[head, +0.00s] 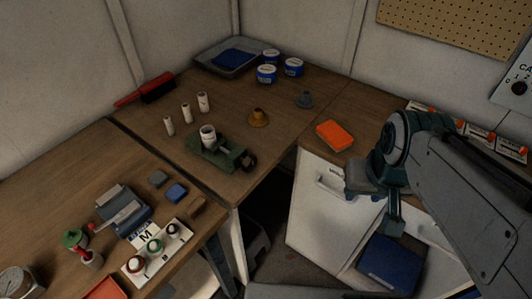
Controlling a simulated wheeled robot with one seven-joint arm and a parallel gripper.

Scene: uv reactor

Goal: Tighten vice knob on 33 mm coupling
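A green vice (215,157) stands near the front edge of the far wooden bench. A whitish cylindrical coupling (208,138) stands upright in it, its dark open end facing up. A dark round knob (249,162) is at the vice's right end. How tightly the jaws hold the coupling cannot be told. My gripper (393,222) hangs at the end of my arm on the right, over the open white cabinet. It is well to the right of the vice and apart from it. Its fingers are too small and dark to tell whether they are open.
Several pale cylinders (186,113) stand behind the vice. A near bench (40,200) holds a blue-grey device (123,209) and coloured caps. Bare bench surrounds the vice.

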